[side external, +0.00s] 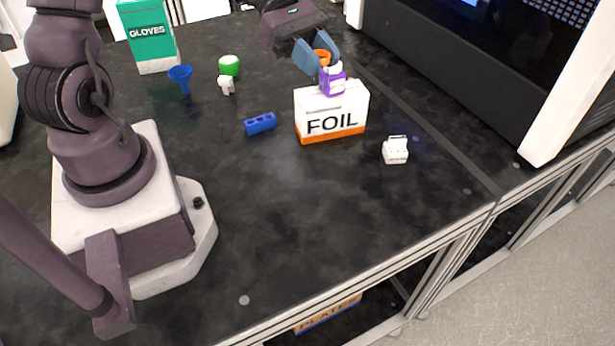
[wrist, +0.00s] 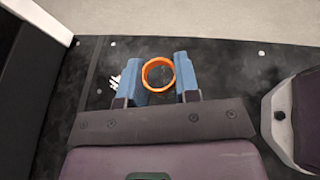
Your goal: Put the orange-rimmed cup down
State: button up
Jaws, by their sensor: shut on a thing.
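The orange-rimmed cup (wrist: 158,74) shows in the wrist view as an orange ring between the two blue fingers of my gripper (wrist: 160,80), with dark bench showing through it. My gripper is shut on the cup.
The purple item (side external: 332,80) is at the top of the FOIL box (side external: 330,112). A blue block with holes (side external: 260,124), a small white container (side external: 395,150), a green-topped item (side external: 229,66), a blue funnel (side external: 181,77) and a GLOVES box (side external: 149,38) stand around. The front bench is clear.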

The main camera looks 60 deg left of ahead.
jog(key=shift+m+g, duration=0.4)
jog(key=s+f, duration=0.1)
jog(key=f, duration=0.4)
jog(key=s+d+f, duration=0.1)
jog(key=f, duration=0.5)
jog(key=s+d+f, duration=0.1)
jog(key=f, duration=0.4)
jog(key=shift+f, duration=2.35)
jog(key=o, duration=0.9)
jog(key=shift+f, duration=0.1)
